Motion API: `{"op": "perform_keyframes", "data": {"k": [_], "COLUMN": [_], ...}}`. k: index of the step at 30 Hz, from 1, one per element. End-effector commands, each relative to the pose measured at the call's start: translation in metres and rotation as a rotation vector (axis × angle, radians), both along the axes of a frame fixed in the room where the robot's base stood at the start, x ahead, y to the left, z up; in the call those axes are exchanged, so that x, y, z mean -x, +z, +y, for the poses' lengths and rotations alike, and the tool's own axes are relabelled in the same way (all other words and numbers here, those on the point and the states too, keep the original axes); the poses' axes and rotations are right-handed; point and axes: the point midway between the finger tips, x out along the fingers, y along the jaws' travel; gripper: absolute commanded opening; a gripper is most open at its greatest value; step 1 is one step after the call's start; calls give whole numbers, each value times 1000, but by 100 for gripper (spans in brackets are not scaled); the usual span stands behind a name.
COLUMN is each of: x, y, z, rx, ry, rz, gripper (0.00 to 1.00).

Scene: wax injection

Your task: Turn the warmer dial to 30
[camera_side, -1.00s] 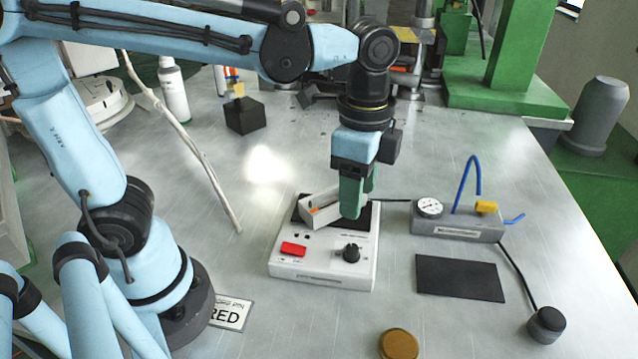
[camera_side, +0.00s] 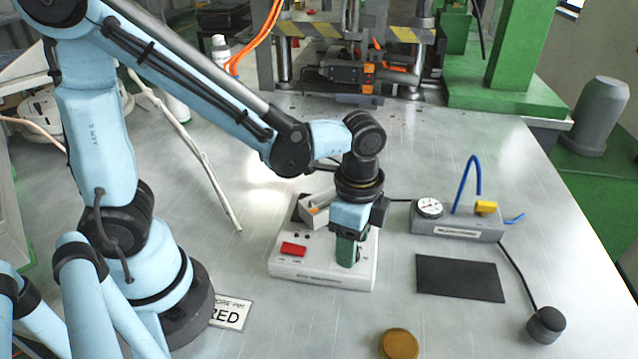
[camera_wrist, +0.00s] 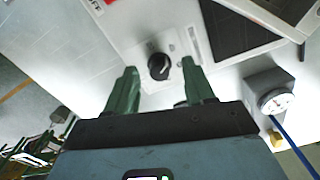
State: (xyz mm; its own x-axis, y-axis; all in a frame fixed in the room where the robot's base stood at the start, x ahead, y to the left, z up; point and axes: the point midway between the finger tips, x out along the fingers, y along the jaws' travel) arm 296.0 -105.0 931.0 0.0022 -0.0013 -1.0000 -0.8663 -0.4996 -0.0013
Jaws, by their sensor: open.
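The warmer (camera_side: 313,275) is a white box with a red rocker switch (camera_side: 293,249) on its left part and a dark plate at its back. Its black dial (camera_wrist: 159,66) shows in the wrist view, just beyond and between my two green fingertips. In the side view the dial is hidden behind my gripper. My gripper (camera_side: 350,255) points down over the right part of the warmer's panel. Its fingers are apart, one on each side of the dial in the wrist view (camera_wrist: 160,92). I cannot tell whether they touch it. The dial's numbers are too small to read.
An open box (camera_side: 316,211) sits on the warmer's plate. A grey unit with a gauge (camera_side: 430,208) and blue tube stands to the right. A black mat (camera_side: 460,278), a black knob-like piece (camera_side: 546,325) and a brown disc (camera_side: 400,344) lie on the table.

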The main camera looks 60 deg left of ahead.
Motion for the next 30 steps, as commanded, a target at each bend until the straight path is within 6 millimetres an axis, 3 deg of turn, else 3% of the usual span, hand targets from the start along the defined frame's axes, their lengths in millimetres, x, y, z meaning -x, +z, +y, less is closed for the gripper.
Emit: {"op": "perform_keyframes", "data": {"k": [10, 20, 30], "x": [0, 0, 0], "y": [-2, -2, -2], "z": [0, 0, 0], "rx": [0, 0, -1], "ry": [0, 0, 42], "rz": [0, 0, 0], "gripper": [52, 1, 0]}}
